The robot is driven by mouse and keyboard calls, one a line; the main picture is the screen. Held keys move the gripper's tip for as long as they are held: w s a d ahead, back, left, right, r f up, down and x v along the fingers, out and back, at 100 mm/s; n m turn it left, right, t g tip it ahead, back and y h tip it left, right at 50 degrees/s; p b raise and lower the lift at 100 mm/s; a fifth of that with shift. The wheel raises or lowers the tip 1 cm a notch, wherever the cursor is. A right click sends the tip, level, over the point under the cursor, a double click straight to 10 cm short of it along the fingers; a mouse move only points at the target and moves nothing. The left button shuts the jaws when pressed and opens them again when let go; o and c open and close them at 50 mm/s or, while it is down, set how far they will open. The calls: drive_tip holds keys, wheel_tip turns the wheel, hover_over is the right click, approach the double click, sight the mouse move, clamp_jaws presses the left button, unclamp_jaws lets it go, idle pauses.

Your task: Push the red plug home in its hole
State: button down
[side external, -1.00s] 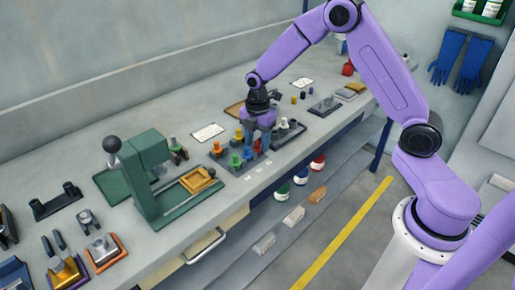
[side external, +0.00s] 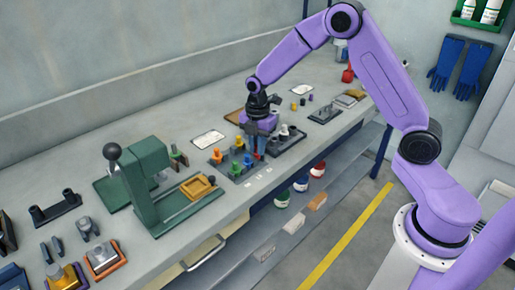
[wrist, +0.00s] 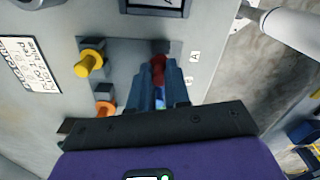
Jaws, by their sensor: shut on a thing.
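The red plug (wrist: 158,70) is held between the fingers of my gripper (wrist: 164,76), low over the dark rack plate (wrist: 125,53). In the side external view, my gripper (side external: 259,148) is at the rack's right part, with a bit of the red plug (side external: 257,156) showing below the fingers. The fingers hide the plug's lower end and its hole, so I cannot tell how deep it sits. A yellow plug (wrist: 90,61) and an orange plug (wrist: 104,107) stand on the plate in the wrist view.
A green plug (side external: 237,168) and a blue plug (side external: 248,161) stand close to my gripper. A dark tray with grey and white pieces (side external: 287,137) lies just right. A green press (side external: 147,178) stands to the left. White labels (side external: 260,176) line the bench's front edge.

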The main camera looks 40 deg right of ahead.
wheel_tip(320, 180, up, 3)
drive_tip(key=shift+f, duration=0.2)
drive_tip(key=s+r, duration=0.9)
drive_tip(key=s, duration=0.5)
drive_tip(key=w+d+f, duration=0.1)
drive_tip(key=w+d, duration=0.3)
drive_tip(key=w, duration=0.3)
drive_tip(key=w+d+f, duration=0.1)
drive_tip(key=w+d, duration=0.3)
drive_tip(key=w, duration=0.4)
drive_tip(key=shift+d, duration=0.4)
drive_tip(key=shift+f, duration=2.9)
drive_tip(key=shift+f, duration=1.6)
